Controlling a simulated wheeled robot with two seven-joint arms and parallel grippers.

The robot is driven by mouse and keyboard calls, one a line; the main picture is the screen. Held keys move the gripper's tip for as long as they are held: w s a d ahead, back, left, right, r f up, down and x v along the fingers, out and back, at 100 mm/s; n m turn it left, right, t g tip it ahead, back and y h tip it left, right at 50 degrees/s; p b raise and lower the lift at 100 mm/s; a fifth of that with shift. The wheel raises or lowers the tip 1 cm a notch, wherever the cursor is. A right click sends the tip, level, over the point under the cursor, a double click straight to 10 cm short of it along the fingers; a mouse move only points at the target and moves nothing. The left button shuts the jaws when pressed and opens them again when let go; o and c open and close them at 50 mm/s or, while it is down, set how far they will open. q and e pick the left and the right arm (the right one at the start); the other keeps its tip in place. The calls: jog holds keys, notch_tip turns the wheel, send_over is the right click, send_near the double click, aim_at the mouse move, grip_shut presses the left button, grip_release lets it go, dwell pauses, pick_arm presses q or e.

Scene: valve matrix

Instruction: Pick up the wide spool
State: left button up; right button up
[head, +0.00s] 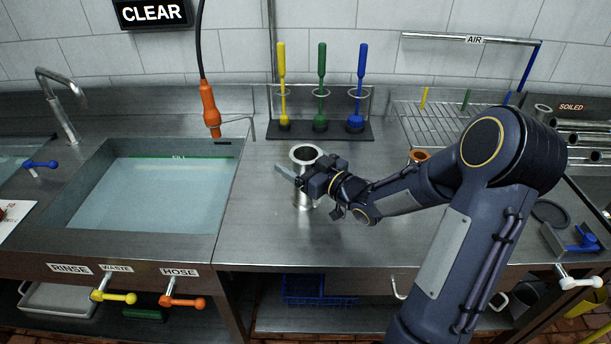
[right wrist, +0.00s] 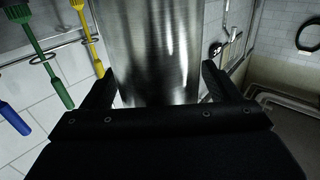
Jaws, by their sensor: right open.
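The wide spool (head: 302,202) is a shiny metal cylinder with a flanged, open top. It stands upright on the steel counter, right of the sink. My right gripper (head: 308,184) is at its middle height, coming from the right and hiding part of its body. In the right wrist view, the spool's metal wall (right wrist: 160,45) fills the space between the two open fingers (right wrist: 160,72), one on each side. I cannot tell whether either finger touches it. My left gripper is not in view.
A rack (head: 345,130) with yellow, green and blue brushes stands behind the spool. A water-filled sink (head: 226,190) is at left, with an orange hose handle (head: 209,108) hanging nearby. A wire drying rack (head: 425,125) and soiled pipes (head: 588,139) are at right. The front counter is clear.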

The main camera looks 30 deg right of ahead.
jog(key=c, duration=1.4)
jog(key=shift+o, duration=0.2)
jog(key=shift+r, duration=0.1)
